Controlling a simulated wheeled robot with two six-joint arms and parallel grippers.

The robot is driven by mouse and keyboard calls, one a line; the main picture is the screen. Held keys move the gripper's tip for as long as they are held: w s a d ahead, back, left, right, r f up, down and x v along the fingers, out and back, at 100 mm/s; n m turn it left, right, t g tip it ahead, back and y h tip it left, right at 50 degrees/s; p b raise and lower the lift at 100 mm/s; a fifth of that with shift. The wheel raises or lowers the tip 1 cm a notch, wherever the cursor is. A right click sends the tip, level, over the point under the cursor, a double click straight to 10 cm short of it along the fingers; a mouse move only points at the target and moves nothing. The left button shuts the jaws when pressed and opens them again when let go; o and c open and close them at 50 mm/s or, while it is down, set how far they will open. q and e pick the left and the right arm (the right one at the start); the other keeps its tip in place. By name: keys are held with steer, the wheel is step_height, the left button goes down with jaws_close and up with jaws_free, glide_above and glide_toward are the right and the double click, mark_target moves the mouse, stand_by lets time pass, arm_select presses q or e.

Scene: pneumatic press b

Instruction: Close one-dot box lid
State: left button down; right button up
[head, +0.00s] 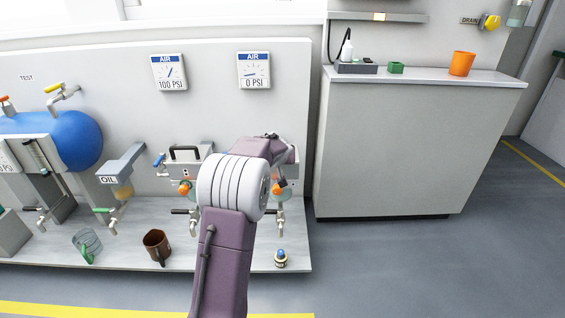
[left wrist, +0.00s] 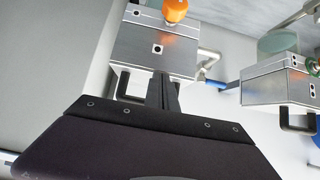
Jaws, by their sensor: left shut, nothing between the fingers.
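The one-dot box (left wrist: 165,52) is a grey metal box with a single dark dot on its front, at the upper middle of the left wrist view, which looks upside down. A dark handle (left wrist: 121,88) sticks out at its lower edge. My left gripper (left wrist: 163,78) is shut and empty, its fingertips overlapping the box's edge beside the handle; I cannot tell whether they touch. I cannot tell how far the lid is open. In the head view my arm hides most of this box and the gripper. My right gripper is not in view.
A second metal box (left wrist: 283,85) with its own handle stands to the right in the left wrist view. An orange knob (left wrist: 175,9) is by the one-dot box. In the head view a brown mug (head: 156,246) and a glass jug (head: 87,243) stand on the lower ledge.

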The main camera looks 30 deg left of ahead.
arm_select(q)
step_height(320, 180, up, 5)
steer(key=p, duration=0.6)
steer(key=s+d+f+b, duration=0.4)
steer(key=s+d+b, duration=0.1)
steer(key=s+b, duration=0.2)
steer(key=shift+s+f, duration=0.2)
steer(key=shift+s, duration=0.35)
